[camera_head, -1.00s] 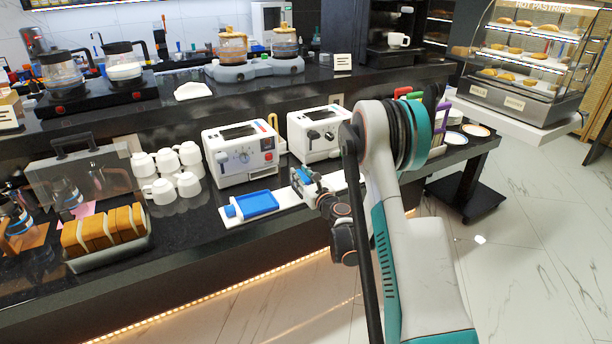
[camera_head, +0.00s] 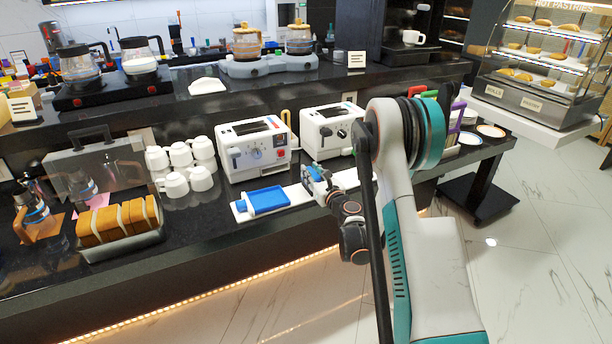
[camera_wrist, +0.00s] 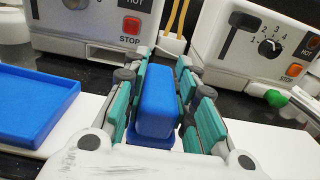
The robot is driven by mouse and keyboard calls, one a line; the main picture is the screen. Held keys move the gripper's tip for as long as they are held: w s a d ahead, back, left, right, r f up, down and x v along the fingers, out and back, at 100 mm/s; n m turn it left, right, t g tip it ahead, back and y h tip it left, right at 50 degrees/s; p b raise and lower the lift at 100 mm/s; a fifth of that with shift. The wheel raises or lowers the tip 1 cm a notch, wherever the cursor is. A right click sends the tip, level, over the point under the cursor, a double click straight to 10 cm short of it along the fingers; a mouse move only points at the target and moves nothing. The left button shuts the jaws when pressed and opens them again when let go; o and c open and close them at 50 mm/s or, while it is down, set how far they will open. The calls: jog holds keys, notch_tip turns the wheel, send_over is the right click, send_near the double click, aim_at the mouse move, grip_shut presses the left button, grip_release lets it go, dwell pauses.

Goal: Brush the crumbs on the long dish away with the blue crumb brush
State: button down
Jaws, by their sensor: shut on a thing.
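The long white dish (camera_head: 298,194) lies on the black counter in front of two toasters. It also shows in the wrist view (camera_wrist: 258,142). My gripper (camera_head: 317,177) is over the dish, right of a shallow blue tray (camera_head: 266,200). In the wrist view, my gripper (camera_wrist: 163,72) has its teal fingers shut on the blue crumb brush (camera_wrist: 157,98), one finger on each side. The brush's lower end is close above or on the dish; I cannot tell if it touches. I cannot make out any crumbs; my gripper hides part of the dish.
The left toaster (camera_head: 254,150) and right toaster (camera_head: 329,130) stand close behind the dish. White cups (camera_head: 180,165) are stacked to the left, beside a bread rack (camera_head: 120,225). A green-tipped thing (camera_wrist: 277,98) shows right of my gripper in the wrist view.

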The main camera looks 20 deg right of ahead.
jog(key=shift+w+d+r, duration=0.1)
jog(key=shift+w+d, duration=0.05)
jog(key=shift+d, duration=5.8)
jog(key=shift+a, duration=1.9)
jog(key=shift+s+a, duration=0.15)
jog(key=shift+a, duration=2.75)
jog(key=shift+s+a, duration=0.1)
jog(key=shift+a, duration=2.75)
notch_tip(320, 180, up, 8)
jog(key=p, duration=0.4)
